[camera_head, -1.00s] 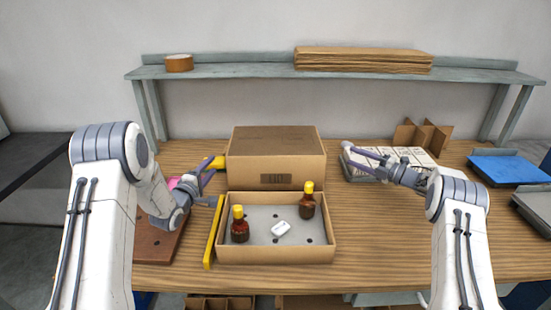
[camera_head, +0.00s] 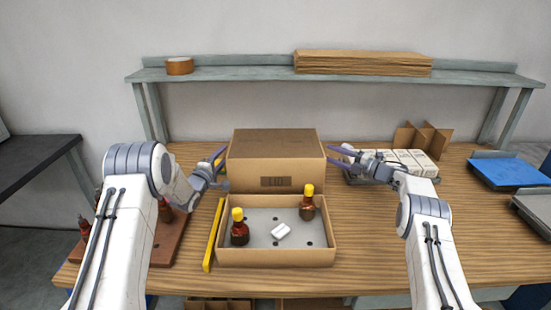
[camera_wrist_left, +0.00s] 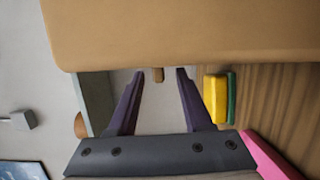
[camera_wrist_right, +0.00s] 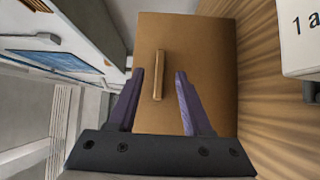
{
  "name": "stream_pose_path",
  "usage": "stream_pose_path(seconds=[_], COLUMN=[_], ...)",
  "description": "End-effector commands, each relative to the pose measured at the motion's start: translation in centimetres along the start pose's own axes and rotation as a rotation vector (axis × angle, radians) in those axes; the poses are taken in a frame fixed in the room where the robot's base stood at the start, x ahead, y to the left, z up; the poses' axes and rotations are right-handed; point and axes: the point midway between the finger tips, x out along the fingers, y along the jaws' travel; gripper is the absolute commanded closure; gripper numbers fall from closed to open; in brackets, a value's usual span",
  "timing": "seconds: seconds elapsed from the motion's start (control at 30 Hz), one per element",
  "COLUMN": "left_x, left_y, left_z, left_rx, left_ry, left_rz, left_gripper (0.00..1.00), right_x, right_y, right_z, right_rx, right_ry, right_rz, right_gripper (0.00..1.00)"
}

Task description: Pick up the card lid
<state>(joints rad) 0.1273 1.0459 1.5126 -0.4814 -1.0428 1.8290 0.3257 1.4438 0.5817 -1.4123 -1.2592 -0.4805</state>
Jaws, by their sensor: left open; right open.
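The card lid (camera_head: 275,160) is a closed-looking brown box shape with a dark label on its front, standing behind the open card box. My left gripper (camera_head: 221,165) is open at the lid's left side. In the left wrist view the lid (camera_wrist_left: 190,30) fills the top, with a small brown tab (camera_wrist_left: 158,75) between the open fingertips. My right gripper (camera_head: 329,155) is open at the lid's right side. In the right wrist view the lid's side (camera_wrist_right: 205,50) faces the open fingers, with a raised tab (camera_wrist_right: 159,75) between them. Both grippers hold nothing.
The open card box (camera_head: 275,257) in front holds two brown bottles with yellow caps (camera_head: 239,232) (camera_head: 307,208) and a white item (camera_head: 281,231). A yellow bar (camera_head: 213,235) lies left of it. A tray of white boxes (camera_head: 405,163) is at right. A shelf (camera_head: 230,72) spans behind.

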Motion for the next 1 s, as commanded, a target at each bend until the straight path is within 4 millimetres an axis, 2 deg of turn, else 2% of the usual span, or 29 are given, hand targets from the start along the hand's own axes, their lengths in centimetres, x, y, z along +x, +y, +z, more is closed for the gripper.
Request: stream_pose_path(seconds=[0.3,0.67,0.77,0.8,1.0], left_x=[1.9,2.1,2.1,2.1,2.1], left_y=[0.0,0.0,0.0,0.0,0.0], left_z=[0.0,0.0,0.0,0.0,0.0], left_rx=[0.001,0.000,0.000,0.000,0.000], left_ry=[0.000,0.000,0.000,0.000,0.000], left_rz=[-0.001,-0.001,-0.001,-0.001,-0.001], left_gripper=[0.50,0.50,0.84,1.00,1.00], right_x=[1.9,2.0,2.0,2.0,2.0], right_y=[-0.1,0.0,0.0,0.0,0.0], right_z=[0.1,0.1,0.1,0.1,0.1], right_rx=[0.001,0.001,0.001,0.001,0.001], right_ry=[-0.003,-0.003,-0.003,-0.003,-0.003], right_rz=[0.000,0.000,0.000,0.000,0.000], right_gripper=[0.50,0.50,0.84,1.00,1.00])
